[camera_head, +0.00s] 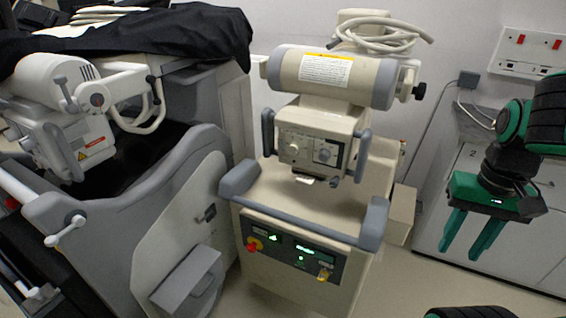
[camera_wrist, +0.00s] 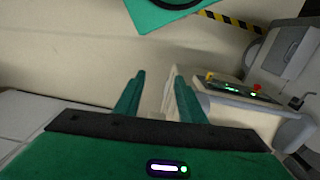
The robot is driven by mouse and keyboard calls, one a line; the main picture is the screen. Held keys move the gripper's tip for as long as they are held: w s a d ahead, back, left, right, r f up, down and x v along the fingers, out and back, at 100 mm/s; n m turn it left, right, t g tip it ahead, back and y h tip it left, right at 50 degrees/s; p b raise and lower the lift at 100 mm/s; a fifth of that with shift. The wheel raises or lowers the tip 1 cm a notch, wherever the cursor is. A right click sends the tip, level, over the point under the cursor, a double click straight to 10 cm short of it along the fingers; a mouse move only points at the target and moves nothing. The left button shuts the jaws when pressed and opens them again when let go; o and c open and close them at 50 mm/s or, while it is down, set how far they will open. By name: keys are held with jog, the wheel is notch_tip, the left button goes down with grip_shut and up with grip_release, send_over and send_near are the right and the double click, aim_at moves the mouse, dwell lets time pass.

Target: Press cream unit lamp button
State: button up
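The cream unit (camera_head: 305,215) is a wheeled machine in the middle of the head view. Its upper box has a faceplate (camera_head: 308,149) with dials and small controls, below a grey-cream cylinder (camera_head: 334,77). Its lower dark panel (camera_head: 293,254) has green lights, a red knob on yellow and a yellow knob. I cannot tell which control is the lamp button. The panel also shows in the wrist view (camera_wrist: 235,88), right of the fingers. My green gripper (camera_head: 465,238) hangs at the right, fingers apart and empty, well clear of the unit; it also shows in the wrist view (camera_wrist: 159,95).
A grey machine (camera_head: 175,225) with a black cover (camera_head: 140,40) stands at the left, close to the cream unit. Grey handles (camera_head: 372,224) project from the unit's front corners. White cabinets (camera_head: 440,232) and a wall panel (camera_head: 525,52) are at the right.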

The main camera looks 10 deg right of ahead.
grip_shut()
dwell(1.5)
